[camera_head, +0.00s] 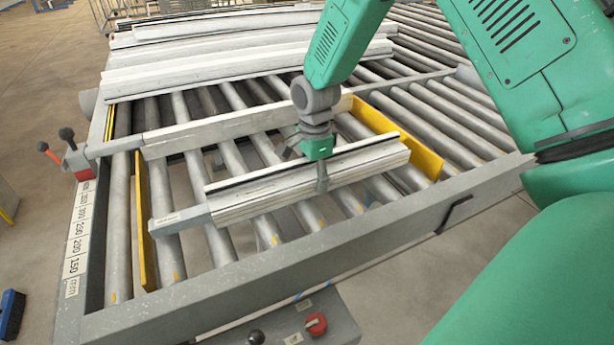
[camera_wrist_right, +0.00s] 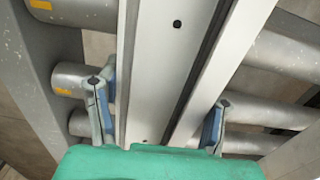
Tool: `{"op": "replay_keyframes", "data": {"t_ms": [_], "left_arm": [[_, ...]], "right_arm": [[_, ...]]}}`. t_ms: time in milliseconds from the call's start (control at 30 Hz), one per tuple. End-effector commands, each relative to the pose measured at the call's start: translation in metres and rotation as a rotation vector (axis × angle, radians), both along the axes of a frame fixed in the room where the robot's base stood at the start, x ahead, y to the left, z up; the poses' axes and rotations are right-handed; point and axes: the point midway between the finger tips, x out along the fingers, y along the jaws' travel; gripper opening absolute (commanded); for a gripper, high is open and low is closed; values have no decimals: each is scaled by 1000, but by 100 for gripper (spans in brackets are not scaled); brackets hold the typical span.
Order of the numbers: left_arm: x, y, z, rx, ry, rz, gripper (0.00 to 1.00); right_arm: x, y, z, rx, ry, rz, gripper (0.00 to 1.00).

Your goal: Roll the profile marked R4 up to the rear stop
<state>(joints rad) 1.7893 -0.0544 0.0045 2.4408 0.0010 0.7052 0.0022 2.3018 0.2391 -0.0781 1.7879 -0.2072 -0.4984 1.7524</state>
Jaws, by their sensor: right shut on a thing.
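A silvery aluminium profile (camera_head: 262,193) lies across the rollers in the head view, between two yellow side plates. No R4 mark is readable on it. My right gripper (camera_head: 321,172) is over its middle, with a finger down its front side. In the right wrist view the profile (camera_wrist_right: 162,65) runs between the fingers of my right gripper (camera_wrist_right: 158,112), which is shut on it. A light bar (camera_head: 225,131), which looks like the rear stop, spans the rollers behind the profile, with a gap between them. My left gripper is not in view.
Several long profiles (camera_head: 240,67) lie at the back of the roller table. Yellow plates stand at the left (camera_head: 146,235) and right (camera_head: 418,160). A scale (camera_head: 78,235) runs along the left edge. A box with a red knob (camera_head: 316,323) is in front. Bare rollers lie between profile and bar.

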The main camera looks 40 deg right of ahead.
Motion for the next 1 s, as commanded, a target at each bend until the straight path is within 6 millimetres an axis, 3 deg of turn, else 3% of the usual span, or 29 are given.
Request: {"op": "replay_keyframes", "data": {"t_ms": [800, 833, 867, 900, 1000], "left_arm": [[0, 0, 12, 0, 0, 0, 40], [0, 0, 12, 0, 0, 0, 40], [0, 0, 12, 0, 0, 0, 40], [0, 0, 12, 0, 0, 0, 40], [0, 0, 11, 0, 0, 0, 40]], "right_arm": [[-10, -40, 1, -1, 0, 0, 8], [-9, -40, 1, -1, 0, 1, 70], [-9, -39, 0, -1, 0, 1, 81], [-9, -39, 0, -1, 0, 1, 84], [-9, -39, 0, -1, 0, 1, 84]]}}
